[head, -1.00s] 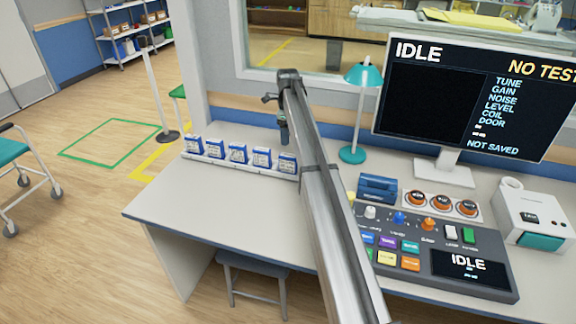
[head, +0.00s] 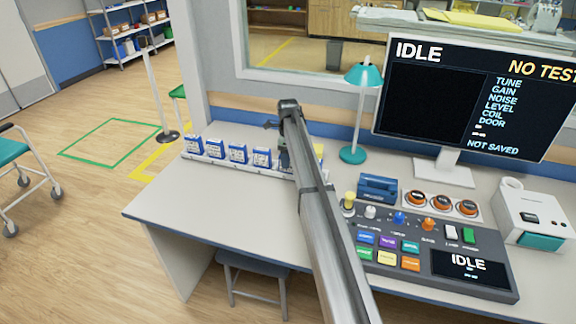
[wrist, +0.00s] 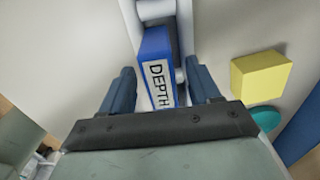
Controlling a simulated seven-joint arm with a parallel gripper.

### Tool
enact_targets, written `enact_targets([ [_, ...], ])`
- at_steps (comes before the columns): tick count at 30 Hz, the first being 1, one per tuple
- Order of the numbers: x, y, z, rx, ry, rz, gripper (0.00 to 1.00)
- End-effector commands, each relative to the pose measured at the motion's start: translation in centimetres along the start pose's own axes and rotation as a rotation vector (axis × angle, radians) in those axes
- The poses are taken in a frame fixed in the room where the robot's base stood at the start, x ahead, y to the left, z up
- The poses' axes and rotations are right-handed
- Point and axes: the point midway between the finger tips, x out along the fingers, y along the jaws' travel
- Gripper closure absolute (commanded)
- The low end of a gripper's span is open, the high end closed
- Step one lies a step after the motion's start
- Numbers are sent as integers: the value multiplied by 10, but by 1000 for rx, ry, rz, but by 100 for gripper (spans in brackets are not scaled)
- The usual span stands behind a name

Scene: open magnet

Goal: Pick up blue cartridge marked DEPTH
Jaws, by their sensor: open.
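The blue cartridge marked DEPTH (wrist: 157,70) stands between the two fingers of my gripper (wrist: 161,76) in the wrist view. Its white label with black lettering faces the camera. My gripper is open, with a finger on each side of the cartridge, and the lower part of the cartridge is hidden by the gripper body. In the head view my gripper (head: 284,158) is low over the right end of the cartridge row, and my arm hides most of what is there.
Several other blue cartridges (head: 237,153) stand in a pale rack to the left. A yellow block (wrist: 261,76) and a teal lamp base (wrist: 266,119) lie to the right in the wrist view. The control console (head: 430,245) is further right; the front left desk is clear.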

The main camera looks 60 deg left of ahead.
Motion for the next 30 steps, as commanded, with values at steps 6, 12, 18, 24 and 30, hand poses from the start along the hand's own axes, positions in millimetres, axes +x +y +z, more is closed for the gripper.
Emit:
enact_targets([
  [6,-1,0,0,0,0,0,44],
  [12,-1,0,0,0,0,0,63],
  [18,-1,0,0,0,0,0,82],
  [24,-1,0,0,0,0,0,96],
  [30,-2,0,0,0,0,0,96],
])
